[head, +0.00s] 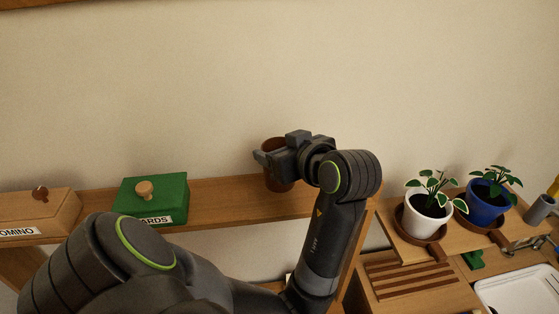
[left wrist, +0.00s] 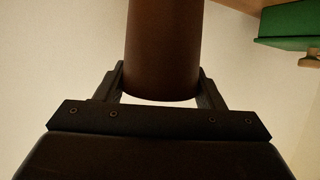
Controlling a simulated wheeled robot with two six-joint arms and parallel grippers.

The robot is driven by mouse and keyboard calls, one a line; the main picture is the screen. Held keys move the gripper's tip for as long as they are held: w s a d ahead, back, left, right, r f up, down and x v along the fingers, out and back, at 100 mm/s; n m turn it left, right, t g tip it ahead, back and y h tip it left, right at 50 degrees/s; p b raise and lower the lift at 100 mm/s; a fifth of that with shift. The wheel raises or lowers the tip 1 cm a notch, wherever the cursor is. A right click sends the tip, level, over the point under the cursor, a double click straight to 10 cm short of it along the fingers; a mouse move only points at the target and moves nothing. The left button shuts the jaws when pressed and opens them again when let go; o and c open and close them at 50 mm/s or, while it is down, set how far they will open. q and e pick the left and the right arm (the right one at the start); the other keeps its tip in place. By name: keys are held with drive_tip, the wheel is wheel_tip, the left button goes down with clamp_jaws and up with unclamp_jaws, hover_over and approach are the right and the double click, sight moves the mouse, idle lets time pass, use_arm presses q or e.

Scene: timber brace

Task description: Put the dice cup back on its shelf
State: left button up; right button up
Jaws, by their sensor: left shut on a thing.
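The dice cup (head: 276,183) is a brown, round cup, upright over the right part of the wooden shelf (head: 228,190) along the wall. My left gripper (head: 265,159) is shut on the cup's side. In the left wrist view the cup (left wrist: 162,50) sits between the two fingers (left wrist: 162,85). The gripper hides part of the cup in the head view. I cannot tell whether the cup's base touches the shelf. My right gripper is not in view.
A green cards box (head: 150,193) with a knob stands left of the cup, and a tan domino box (head: 40,211) farther left. At right, a white pot (head: 428,222) and a blue pot (head: 485,205) hold plants. Shelf between green box and cup is clear.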

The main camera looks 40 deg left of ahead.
use_arm(q)
drive_tip(key=shift+a+f, duration=0.1)
drive_tip(key=shift+f, duration=1.45)
drive_tip(key=shift+f, duration=0.15)
drive_tip(key=o, duration=1)
